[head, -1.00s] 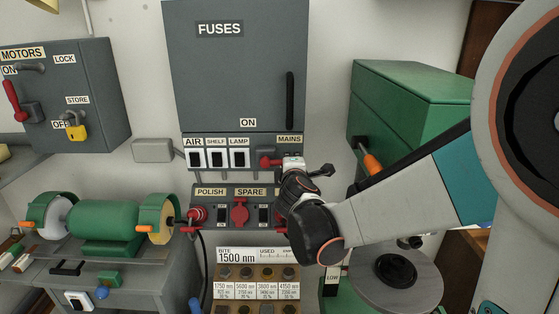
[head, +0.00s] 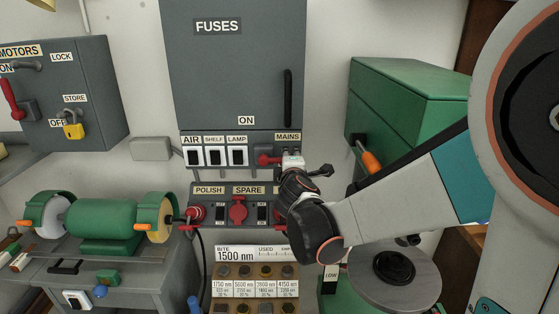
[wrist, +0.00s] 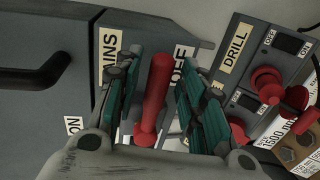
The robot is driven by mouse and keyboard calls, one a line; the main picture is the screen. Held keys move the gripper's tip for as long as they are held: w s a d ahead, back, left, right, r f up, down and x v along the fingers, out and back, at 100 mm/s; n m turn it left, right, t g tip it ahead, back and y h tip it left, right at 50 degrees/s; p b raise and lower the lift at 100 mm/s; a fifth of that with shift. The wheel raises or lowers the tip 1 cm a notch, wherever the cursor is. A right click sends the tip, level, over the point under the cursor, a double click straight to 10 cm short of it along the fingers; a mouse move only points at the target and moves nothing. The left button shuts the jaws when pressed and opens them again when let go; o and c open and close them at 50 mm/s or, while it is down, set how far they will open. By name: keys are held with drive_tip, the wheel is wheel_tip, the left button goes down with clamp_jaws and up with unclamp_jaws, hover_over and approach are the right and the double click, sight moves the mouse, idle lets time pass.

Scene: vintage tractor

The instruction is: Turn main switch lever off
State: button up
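The red main switch lever (head: 267,160) is on the panel under the fuse box, below the MAINS label (head: 288,136). In the head view it sticks out to the left of my gripper (head: 291,162), which partly hides the switch. In the wrist view the lever (wrist: 157,85) stands between the two green-padded fingers of my gripper (wrist: 158,88). Gaps show on both sides, so the gripper is open around it. The OFF label (wrist: 183,62) is beside the right finger, and the ON label (wrist: 73,125) is on the left.
The grey fuse box (head: 235,70) with a black handle is above. AIR, SHELF and LAMP switches (head: 214,156) are to the left. A red SPARE plug (head: 238,208) and DRILL switches (wrist: 287,43) are close by. A green cabinet (head: 400,105) stands to the right.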

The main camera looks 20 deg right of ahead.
drive_tip(key=v, duration=1.2)
drive_tip(key=shift+s, duration=0.1)
drive_tip(key=s+d+f+m+g+b, duration=0.2)
drive_tip(key=s+f+m+g+b, duration=0.2)
drive_tip(key=s+f+m, duration=0.45)
drive_tip(key=s+a+f+m+g+y+b, duration=0.1)
drive_tip(key=s+a+f+m+g+y, duration=0.1)
drive_tip(key=s, duration=0.3)
drive_tip(key=s+a+f+m+g+y+b, duration=0.1)
drive_tip(key=s+a+f+m+y+b, duration=0.1)
drive_tip(key=s+f, duration=0.3)
drive_tip(key=shift+s+a+m+g+y, duration=0.4)
drive_tip(key=shift+s+a+m, duration=0.35)
drive_tip(key=shift+m, duration=0.1)
